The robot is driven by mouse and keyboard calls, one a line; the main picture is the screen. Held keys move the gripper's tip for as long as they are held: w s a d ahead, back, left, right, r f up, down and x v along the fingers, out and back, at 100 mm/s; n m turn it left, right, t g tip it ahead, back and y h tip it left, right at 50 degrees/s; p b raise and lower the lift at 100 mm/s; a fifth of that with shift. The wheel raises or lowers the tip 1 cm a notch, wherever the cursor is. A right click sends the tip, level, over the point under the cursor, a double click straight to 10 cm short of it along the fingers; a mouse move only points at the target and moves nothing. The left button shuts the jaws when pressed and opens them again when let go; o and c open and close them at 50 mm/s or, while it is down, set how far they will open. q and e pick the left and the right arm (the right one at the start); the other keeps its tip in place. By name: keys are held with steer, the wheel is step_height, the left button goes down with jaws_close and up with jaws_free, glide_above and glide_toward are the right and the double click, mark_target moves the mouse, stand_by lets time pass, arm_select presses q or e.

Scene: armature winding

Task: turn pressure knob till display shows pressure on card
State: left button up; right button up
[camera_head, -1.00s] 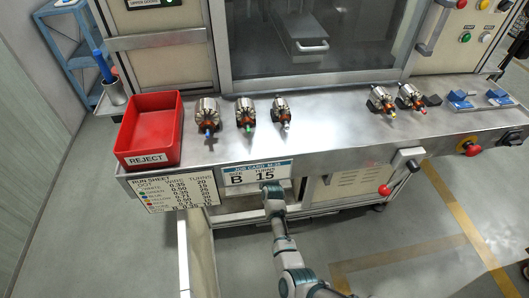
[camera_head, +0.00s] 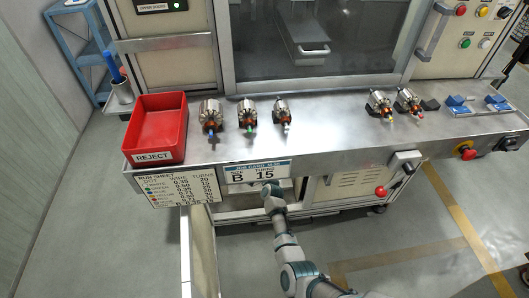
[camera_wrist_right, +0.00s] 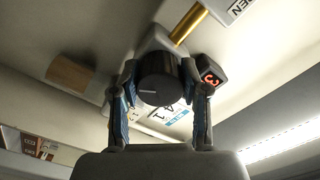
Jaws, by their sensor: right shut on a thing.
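In the right wrist view, a round black knob (camera_wrist_right: 157,78) with a pale pointer line sits between the two fingers of my right gripper (camera_wrist_right: 160,97). The gripper is shut on the knob. Just right of it is a small dark display (camera_wrist_right: 210,76) with red lit characters; it is tilted and I read only something like a 3. Behind the knob is a white card (camera_wrist_right: 165,112) with a blue strip, partly covered, with "A" and "1" showing. In the head view my right arm reaches under the bench's front edge, which hides its gripper. My left gripper is not in view.
The steel bench (camera_head: 335,135) carries a red reject bin (camera_head: 158,158), several armatures (camera_head: 249,114) and blue fixtures (camera_head: 457,105). A job card (camera_head: 256,172) reading B 15 and a run sheet (camera_head: 181,189) hang on its front. A brass rod (camera_wrist_right: 189,23) is near the knob.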

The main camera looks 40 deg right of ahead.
steer(key=shift+s+f, duration=0.1)
steer(key=shift+f, duration=0.1)
stand_by(0.3)
steer(key=o, duration=1.1)
steer(key=shift+d, duration=0.1)
steer(key=shift+o, duration=0.2)
steer(key=shift+s+a, duration=0.25)
steer(key=v, duration=1.1)
